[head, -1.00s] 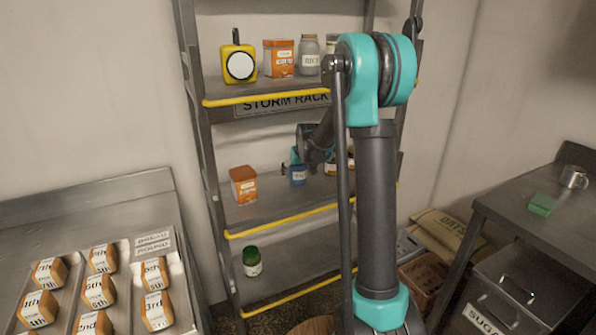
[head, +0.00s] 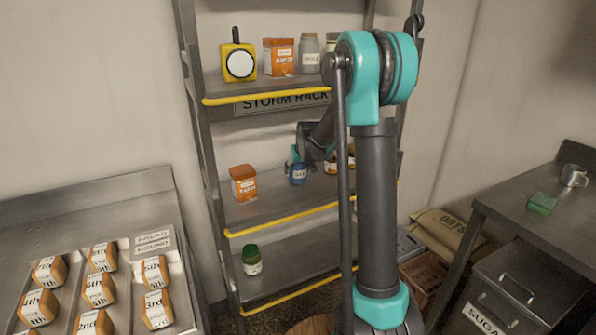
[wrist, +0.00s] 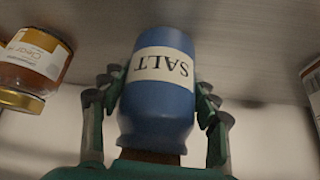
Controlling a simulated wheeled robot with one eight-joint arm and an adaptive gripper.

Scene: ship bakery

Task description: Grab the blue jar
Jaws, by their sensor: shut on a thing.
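The blue jar (head: 298,174) with a white label is at the middle shelf of the rack in the head view. In the wrist view the blue jar (wrist: 158,108) fills the centre, its SALT label upside down in the picture. My gripper (wrist: 158,100) has a finger on each side of the jar and is shut on it. In the head view my gripper (head: 294,163) is small and partly hidden behind the jar and my arm. Whether the jar's base touches the shelf is not clear.
An orange box (head: 243,184) stands left of the jar on the middle shelf (head: 275,208). Small jars (head: 330,166) stand to its right, partly behind my arm; a honey-coloured jar (wrist: 35,60) is close by in the wrist view. The upper shelf (head: 262,90) is above.

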